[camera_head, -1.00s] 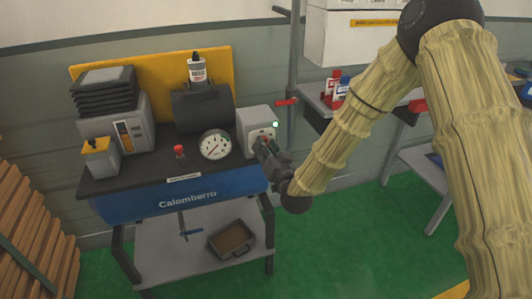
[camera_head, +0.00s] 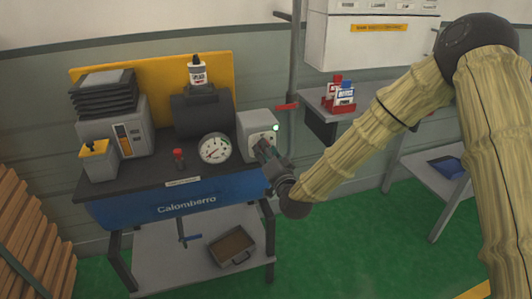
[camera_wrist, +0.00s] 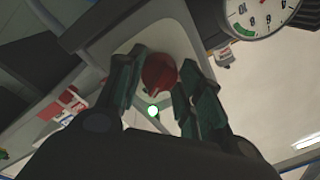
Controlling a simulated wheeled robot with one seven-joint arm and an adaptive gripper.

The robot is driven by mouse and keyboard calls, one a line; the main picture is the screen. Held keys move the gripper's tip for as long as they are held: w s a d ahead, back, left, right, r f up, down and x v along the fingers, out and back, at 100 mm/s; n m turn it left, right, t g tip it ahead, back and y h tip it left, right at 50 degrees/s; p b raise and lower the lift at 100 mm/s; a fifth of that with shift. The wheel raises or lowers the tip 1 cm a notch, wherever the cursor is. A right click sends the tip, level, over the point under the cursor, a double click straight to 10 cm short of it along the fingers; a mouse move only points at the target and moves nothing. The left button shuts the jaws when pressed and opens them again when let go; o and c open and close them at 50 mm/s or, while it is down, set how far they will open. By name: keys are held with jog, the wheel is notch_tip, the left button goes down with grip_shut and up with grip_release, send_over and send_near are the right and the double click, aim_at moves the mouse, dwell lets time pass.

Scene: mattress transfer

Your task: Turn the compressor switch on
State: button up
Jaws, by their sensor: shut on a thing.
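The compressor switch is a red knob (camera_wrist: 158,73) on the face of a pale grey box (camera_head: 255,126) at the right end of the black-topped bench. My gripper (camera_head: 263,149) is at the front of this box. In the wrist view its two dark fingers (camera_wrist: 160,88) stand on either side of the red knob and are shut on it. A small round light (camera_head: 276,128) glows whitish green on the box; it also shows in the wrist view (camera_wrist: 153,111). In the head view my fingers mostly hide the knob.
A round white gauge (camera_head: 214,149) stands left of the box, with a small red-topped part (camera_head: 179,158) beyond it. A black tank (camera_head: 202,114) is behind. A shelf with red and blue bottles (camera_head: 339,94) is at the right. Green floor lies open below.

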jog(key=o, duration=1)
jog(key=shift+d, duration=0.1)
jog(key=v, duration=1.2)
